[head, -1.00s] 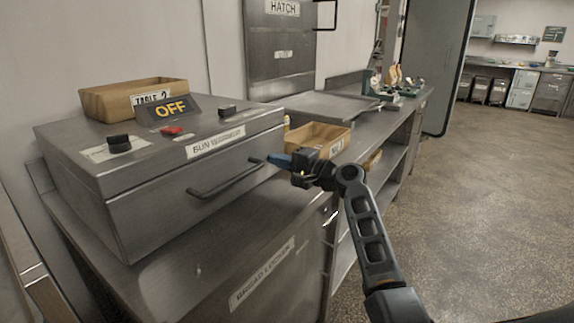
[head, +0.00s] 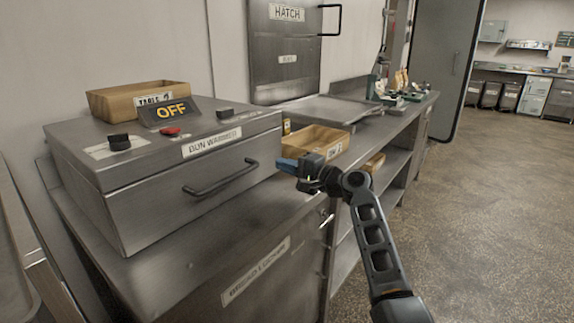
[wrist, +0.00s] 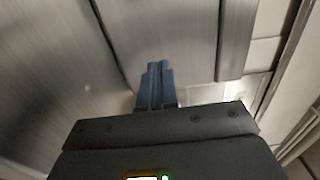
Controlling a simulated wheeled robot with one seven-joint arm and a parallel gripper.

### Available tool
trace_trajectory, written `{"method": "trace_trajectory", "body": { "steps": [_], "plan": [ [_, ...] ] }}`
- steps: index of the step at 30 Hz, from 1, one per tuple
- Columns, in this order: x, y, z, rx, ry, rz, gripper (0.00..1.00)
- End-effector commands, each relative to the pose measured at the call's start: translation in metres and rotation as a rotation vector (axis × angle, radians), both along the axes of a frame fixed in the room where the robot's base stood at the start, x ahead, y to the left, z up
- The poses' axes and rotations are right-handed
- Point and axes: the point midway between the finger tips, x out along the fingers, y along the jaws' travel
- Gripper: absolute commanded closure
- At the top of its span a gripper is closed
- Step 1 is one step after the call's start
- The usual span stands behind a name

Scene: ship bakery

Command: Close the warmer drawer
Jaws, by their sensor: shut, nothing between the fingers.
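The bun warmer (head: 200,134) is a grey metal box on the counter at the left of the head view. Its warmer drawer (head: 150,212) has a plain front with a dark bar handle (head: 220,179). The drawer front looks about flush with the body above it; a small gap cannot be ruled out. My gripper (head: 280,164), with blue fingers, is shut and empty just right of the handle's right end, apart from the handle in the picture. In the wrist view the shut fingers (wrist: 158,68) point toward blurred grey metal surfaces; the handle cannot be made out there.
Another open box (head: 322,140) stands on the counter behind my gripper. A locker front (head: 215,300) is below the counter. The floor (head: 480,200) at right is clear.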

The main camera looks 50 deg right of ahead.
Motion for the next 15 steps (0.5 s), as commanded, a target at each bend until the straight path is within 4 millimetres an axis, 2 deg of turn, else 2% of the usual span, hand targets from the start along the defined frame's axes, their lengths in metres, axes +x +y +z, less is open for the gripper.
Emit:
{"method": "trace_trajectory", "body": {
  "steps": [15],
  "plan": [
    [-0.068, -0.004, -0.002, 0.001, 0.000, -0.003, 1.00]
  ]
}}
